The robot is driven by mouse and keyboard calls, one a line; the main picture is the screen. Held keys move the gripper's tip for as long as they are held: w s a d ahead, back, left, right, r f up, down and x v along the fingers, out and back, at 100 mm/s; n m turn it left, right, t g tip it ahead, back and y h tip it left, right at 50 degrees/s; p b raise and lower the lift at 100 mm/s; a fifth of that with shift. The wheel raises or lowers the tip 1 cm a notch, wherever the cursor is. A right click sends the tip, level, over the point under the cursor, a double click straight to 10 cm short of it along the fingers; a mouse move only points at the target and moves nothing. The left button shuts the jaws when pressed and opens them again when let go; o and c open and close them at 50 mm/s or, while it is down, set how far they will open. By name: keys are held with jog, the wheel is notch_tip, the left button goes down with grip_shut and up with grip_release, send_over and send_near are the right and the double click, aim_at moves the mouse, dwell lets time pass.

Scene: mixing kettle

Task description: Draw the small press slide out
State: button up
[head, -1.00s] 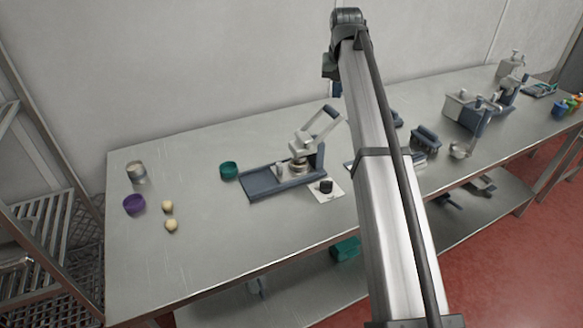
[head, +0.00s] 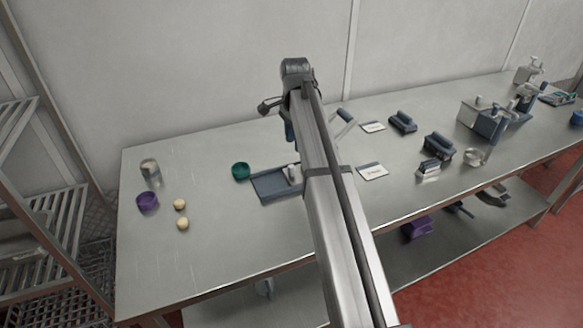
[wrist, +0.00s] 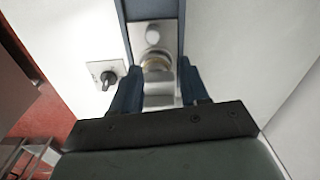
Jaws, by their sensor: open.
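The small press has a blue base tray (head: 270,187) on the table in the head view; my arm hides much of it. A pale knob (head: 292,172) stands on the tray, and the press's grey lever (head: 345,122) shows right of my arm. In the wrist view a light slide plate with a round knob (wrist: 152,36) lies in the blue channel (wrist: 151,9). A round metal part with a yellowish ring (wrist: 155,64) shows nearer. My gripper (wrist: 159,67) is open, its blue fingers either side of the metal part in the picture. I cannot tell if they touch it.
A card with a black knob (wrist: 107,74) lies beside the press. A green bowl (head: 241,171), purple bowl (head: 147,201), metal can (head: 150,171) and two pale balls (head: 181,205) are left. Blue devices (head: 438,146) stand right. The table's front left is clear.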

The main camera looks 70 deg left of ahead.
aim_at(291, 166)
jog(key=shift+s+d+f+m+h, duration=0.3)
jog(key=shift+s+f+m, duration=0.4)
jog(key=shift+f, duration=4)
jog(key=shift+f, duration=0.2)
jog(key=shift+c, duration=0.4)
jog(key=c, duration=0.6)
jog(key=shift+s, duration=4.95)
jog(key=o, duration=0.7)
